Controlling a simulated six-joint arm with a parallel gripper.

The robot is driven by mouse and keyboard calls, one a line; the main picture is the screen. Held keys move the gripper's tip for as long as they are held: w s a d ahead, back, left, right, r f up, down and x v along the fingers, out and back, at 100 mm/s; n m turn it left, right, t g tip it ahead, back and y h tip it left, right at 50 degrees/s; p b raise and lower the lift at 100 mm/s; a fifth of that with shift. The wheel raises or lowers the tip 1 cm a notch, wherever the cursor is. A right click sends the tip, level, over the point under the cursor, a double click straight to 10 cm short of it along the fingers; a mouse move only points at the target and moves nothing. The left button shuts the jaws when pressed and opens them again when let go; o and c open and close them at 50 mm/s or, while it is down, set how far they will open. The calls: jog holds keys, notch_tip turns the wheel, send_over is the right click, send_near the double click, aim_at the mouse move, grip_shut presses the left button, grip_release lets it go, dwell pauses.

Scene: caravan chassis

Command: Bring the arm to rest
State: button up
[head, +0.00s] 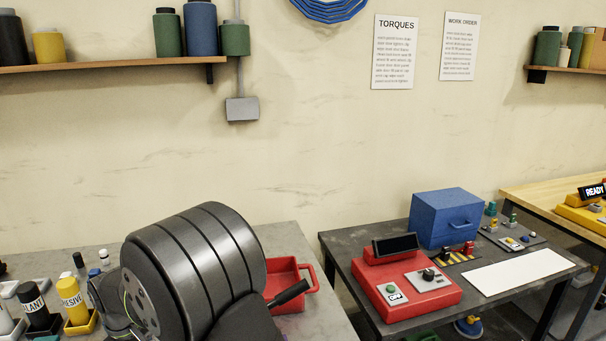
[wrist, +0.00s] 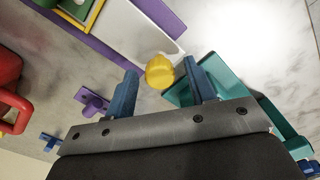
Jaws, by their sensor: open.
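My gripper (wrist: 159,69) shows in the wrist view with its two blue fingers spread apart. A yellow rounded object (wrist: 160,71) appears between and just beyond the fingertips. I cannot tell how far it is below them, and no finger visibly touches it. A teal tray (wrist: 286,128) lies beyond and beside the right finger. In the head view a large dark banded part of my arm fills the lower middle, and my fingers cannot be made out there.
The wrist view also shows a purple piece (wrist: 92,101) and a red handled item (wrist: 14,112). In the head view, a red tray (head: 312,287) is partly hidden. On the right table stand a red control box (head: 420,290) and a blue toolbox (head: 444,218). Bottles (head: 73,302) stand left.

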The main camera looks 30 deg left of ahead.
jog(key=w+d, duration=1)
jog(key=shift+r, duration=0.3)
notch_tip(320, 180, up, 19)
jog(key=w+d+n, duration=0.2)
jog(key=shift+w+d+f+n, duration=0.15)
jog(key=shift+w+n, duration=0.1)
jog(key=shift+n, duration=0.15)
